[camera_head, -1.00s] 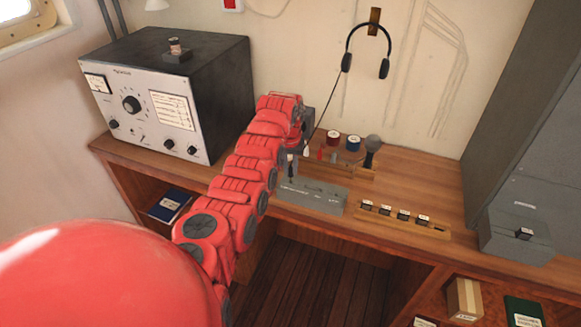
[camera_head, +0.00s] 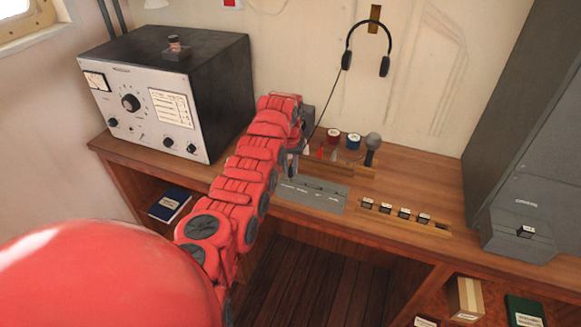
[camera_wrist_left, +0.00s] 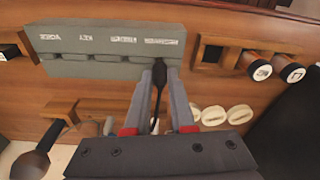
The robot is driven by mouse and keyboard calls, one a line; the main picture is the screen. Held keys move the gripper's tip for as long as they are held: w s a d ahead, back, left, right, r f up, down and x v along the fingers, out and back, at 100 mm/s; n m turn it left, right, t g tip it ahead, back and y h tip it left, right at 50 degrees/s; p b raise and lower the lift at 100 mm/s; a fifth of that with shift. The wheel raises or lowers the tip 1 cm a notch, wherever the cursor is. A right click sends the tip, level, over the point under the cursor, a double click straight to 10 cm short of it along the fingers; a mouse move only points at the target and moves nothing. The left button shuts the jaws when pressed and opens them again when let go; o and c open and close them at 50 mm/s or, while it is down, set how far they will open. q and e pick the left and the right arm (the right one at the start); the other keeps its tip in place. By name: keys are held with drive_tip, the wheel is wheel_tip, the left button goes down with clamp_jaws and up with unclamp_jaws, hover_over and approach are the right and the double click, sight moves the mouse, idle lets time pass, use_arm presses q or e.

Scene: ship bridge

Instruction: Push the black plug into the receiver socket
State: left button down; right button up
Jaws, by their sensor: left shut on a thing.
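My left gripper (camera_wrist_left: 158,72) is shut on a black plug (camera_wrist_left: 159,78), with a dark cable running back between the fingers. The fingertips and plug are at the edge of the grey socket panel (camera_wrist_left: 105,68), under the label at its right end in the left wrist view. That label's text is upside down and hard to read. The socket there is hidden by the fingertips, so I cannot tell how far the plug is in. In the head view the left gripper (camera_head: 293,162) is at the left end of the panel (camera_head: 315,198), with the plug mostly hidden. My right gripper is not in view.
A wooden rack (camera_head: 400,215) with several small labelled blocks lies right of the panel. Spools and a microphone (camera_head: 372,145) stand behind it. A radio set (camera_head: 150,110) stands left. Two labelled cylinders (camera_wrist_left: 275,69) and cream round pieces (camera_wrist_left: 212,115) are near the gripper.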

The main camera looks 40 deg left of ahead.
use_arm(q)
drive_tip(key=shift+f+b, duration=1)
drive_tip(key=shift+b, duration=0.2)
idle(1.9)
drive_tip(key=shift+f+b, duration=0.1)
drive_tip(key=shift+b, duration=0.25)
idle(0.8)
idle(0.4)
drive_tip(key=c, duration=0.7)
unclamp_jaws()
